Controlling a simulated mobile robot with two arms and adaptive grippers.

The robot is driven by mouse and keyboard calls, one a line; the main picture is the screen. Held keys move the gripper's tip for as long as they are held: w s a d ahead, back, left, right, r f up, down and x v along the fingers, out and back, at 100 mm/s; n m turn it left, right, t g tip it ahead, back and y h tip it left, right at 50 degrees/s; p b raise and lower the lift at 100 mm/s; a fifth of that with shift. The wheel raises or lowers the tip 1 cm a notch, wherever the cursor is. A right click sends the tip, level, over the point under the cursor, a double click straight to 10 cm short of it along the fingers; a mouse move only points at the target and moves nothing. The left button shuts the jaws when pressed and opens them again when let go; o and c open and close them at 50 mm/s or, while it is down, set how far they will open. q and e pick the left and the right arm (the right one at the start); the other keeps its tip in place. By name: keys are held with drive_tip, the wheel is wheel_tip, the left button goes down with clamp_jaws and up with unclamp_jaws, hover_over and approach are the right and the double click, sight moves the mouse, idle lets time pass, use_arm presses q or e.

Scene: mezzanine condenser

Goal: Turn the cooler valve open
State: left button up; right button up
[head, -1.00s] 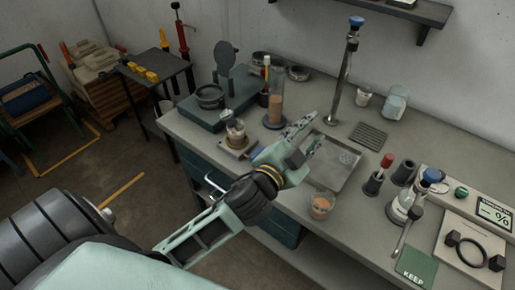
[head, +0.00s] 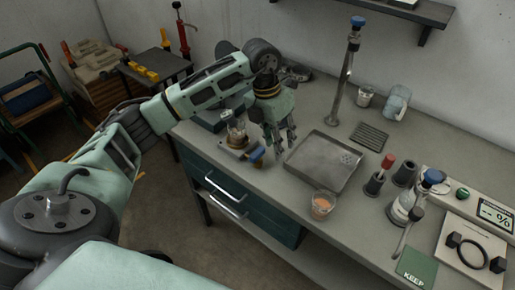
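My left gripper (head: 281,145) points down over the bench, between a small glass vessel on a stand (head: 237,132) and the steel tray (head: 322,170). Its fingers are apart with nothing seen between them. A blue handle (head: 257,155) sticks out at the right of the stand's base, just left of the fingers; I cannot tell whether they touch. I cannot tell for sure if this is the cooler valve. A tall metal post with a blue top (head: 357,21) stands farther back. My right gripper is not in view.
A cup of orange liquid (head: 323,204) stands at the bench's front edge. To the right are a flask with a blue cap (head: 405,206), a red-handled tool in a holder (head: 378,178) and a green KEEP card (head: 416,267). A drain mat (head: 369,136) lies behind the tray.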

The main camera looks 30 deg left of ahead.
use_arm(q)
drive_tip(key=r+y, duration=0.1)
drive_tip(key=y, duration=0.1)
hover_over(257, 152)
drive_tip(key=shift+w+d+r+n+g, duration=0.2)
drive_tip(key=shift+n+g, duration=0.1)
drive_tip(key=shift+n, duration=0.1)
drive_tip(key=shift+s+a+f, duration=0.15)
drive_tip(key=shift+a, duration=0.15)
wheel_tip(257, 152, down, 6)
drive_tip(key=shift+p, duration=1)
drive_tip(key=shift+d+f, duration=0.1)
drive_tip(key=shift+f, duration=0.6)
clamp_jaws()
